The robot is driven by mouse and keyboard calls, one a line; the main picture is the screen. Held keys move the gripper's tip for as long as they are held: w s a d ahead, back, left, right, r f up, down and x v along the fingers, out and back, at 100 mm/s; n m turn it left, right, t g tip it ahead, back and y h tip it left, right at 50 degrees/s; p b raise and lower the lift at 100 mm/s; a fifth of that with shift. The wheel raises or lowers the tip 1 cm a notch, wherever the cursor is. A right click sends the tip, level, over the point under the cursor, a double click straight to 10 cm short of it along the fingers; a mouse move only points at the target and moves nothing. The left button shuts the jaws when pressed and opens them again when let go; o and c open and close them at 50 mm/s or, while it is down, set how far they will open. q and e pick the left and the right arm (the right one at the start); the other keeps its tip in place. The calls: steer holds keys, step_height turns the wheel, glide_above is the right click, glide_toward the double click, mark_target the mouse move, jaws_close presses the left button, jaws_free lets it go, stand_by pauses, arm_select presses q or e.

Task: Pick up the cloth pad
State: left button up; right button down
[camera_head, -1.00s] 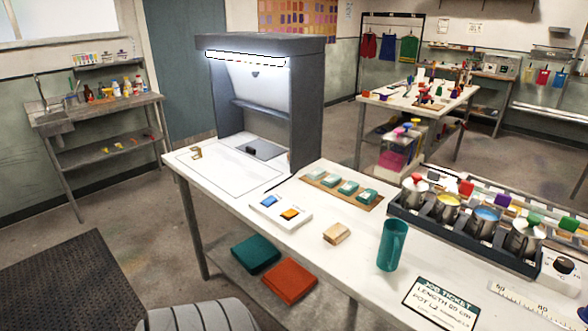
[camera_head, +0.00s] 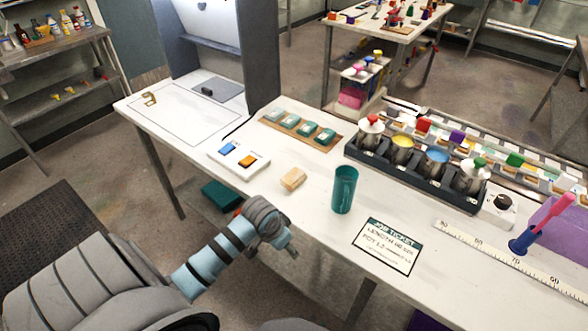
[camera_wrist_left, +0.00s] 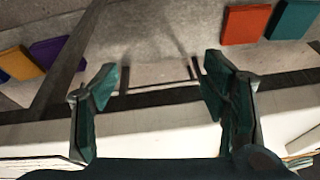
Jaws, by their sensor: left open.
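A small tan block-like pad (camera_head: 293,179), the likeliest cloth pad, lies on the white table between the switch plate and the green cup. Its material is hard to tell. My left gripper (camera_head: 291,247) is just off the table's front edge, nearer to me than the pad and apart from it. In the left wrist view the two teal fingers (camera_wrist_left: 160,90) are spread with nothing between them; the table edge and floor show beyond. I cannot clearly make out the pad in that view. My right gripper is not in view.
A green cup (camera_head: 344,190) stands right of the pad, with a job ticket (camera_head: 387,246) nearby. A switch plate (camera_head: 238,157) lies left. Behind are a rack of metal pots (camera_head: 402,152) and a board of green pads (camera_head: 301,129).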

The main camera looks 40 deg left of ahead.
arm_select(q)
step_height(320, 180, up, 7)
steer(key=w, duration=0.2)
steer(key=n, duration=0.1)
glide_toward(293, 176)
steer(key=shift+t+h, duration=0.3)
steer(key=shift+t, duration=0.1)
steer(key=x, duration=0.3)
steer(key=b+x, duration=0.1)
steer(key=x, duration=0.2)
steer(key=b+x, duration=0.1)
steer(key=x, duration=0.2)
steer(key=shift+s+a+f, duration=0.15)
steer(key=shift+s+a, duration=0.05)
steer(key=shift+s, duration=0.1)
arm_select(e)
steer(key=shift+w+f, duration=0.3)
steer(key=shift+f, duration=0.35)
arm_select(q)
steer(key=c, duration=0.9)
